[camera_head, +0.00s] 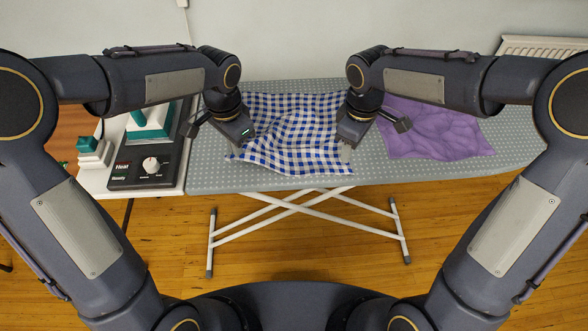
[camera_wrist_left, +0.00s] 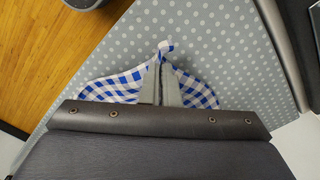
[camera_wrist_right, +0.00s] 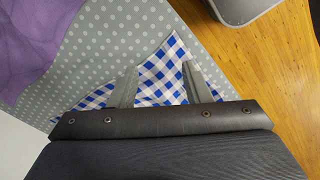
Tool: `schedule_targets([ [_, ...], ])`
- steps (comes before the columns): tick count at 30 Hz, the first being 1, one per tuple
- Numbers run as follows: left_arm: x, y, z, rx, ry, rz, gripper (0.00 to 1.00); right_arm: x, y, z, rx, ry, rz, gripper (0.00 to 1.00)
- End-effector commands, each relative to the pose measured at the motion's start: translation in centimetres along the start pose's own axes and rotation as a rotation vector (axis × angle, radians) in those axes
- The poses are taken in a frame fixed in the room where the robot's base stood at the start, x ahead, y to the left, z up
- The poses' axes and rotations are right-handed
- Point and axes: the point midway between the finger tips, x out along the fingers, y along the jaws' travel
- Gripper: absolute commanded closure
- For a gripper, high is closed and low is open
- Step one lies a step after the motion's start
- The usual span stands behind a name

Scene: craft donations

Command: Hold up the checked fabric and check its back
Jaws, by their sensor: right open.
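The blue-and-white checked fabric (camera_head: 290,125) lies crumpled on the grey dotted ironing board (camera_head: 215,170). My left gripper (camera_head: 237,150) is at its front left corner. In the left wrist view its fingers (camera_wrist_left: 161,75) are close together, with a corner of the checked fabric (camera_wrist_left: 167,50) pinched up between the tips. My right gripper (camera_head: 345,152) is at the front right corner of the fabric. In the right wrist view its fingers (camera_wrist_right: 160,80) are spread apart, with the checked fabric (camera_wrist_right: 165,68) lying flat beneath and between them. The back of the fabric is hidden.
A purple cloth (camera_head: 440,128) lies on the right of the board. On the left, a teal and white iron (camera_head: 150,120) stands by a dark control panel (camera_head: 148,165) with a dial. A small teal and white object (camera_head: 92,150) is beside it.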

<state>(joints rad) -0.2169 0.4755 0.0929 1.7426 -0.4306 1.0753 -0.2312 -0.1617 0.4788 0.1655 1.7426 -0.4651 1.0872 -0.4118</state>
Motion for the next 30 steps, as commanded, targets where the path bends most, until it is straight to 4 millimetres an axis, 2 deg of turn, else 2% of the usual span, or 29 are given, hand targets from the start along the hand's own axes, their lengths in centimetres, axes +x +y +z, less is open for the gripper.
schedule_targets([
  [2, 0.0, 0.0, 0.0, 0.000, 0.000, 0.000, 1.00, 0.0, 0.0, 0.0, 0.000, 0.000, 0.000, 0.46],
  [8, 0.0, 0.0, 0.0, 0.000, 0.000, 0.000, 1.00, 0.0, 0.0, 0.0, 0.000, 0.000, 0.000, 0.45],
  [11, 0.0, 0.0, 0.0, 0.000, 0.000, 0.000, 1.00, -0.1, 0.0, -0.2, 0.000, -0.009, -0.001, 0.59],
  [13, 0.0, 0.0, 0.0, 0.000, 0.000, 0.000, 1.00, -0.5, 0.0, -0.8, 0.001, -0.040, -0.006, 0.59],
  [21, 0.0, 0.0, 0.0, 0.000, 0.000, 0.000, 1.00, -3.8, -0.8, -4.2, 0.029, -0.271, -0.013, 0.59],
  [25, 0.0, 0.0, 0.0, 0.000, 0.000, 0.000, 1.00, -4.9, -1.3, -4.9, 0.042, -0.336, -0.009, 0.59],
  [30, 0.0, 0.0, 0.0, 0.000, 0.000, 0.000, 1.00, -4.2, -1.4, -4.6, 0.047, -0.354, -0.009, 0.59],
])
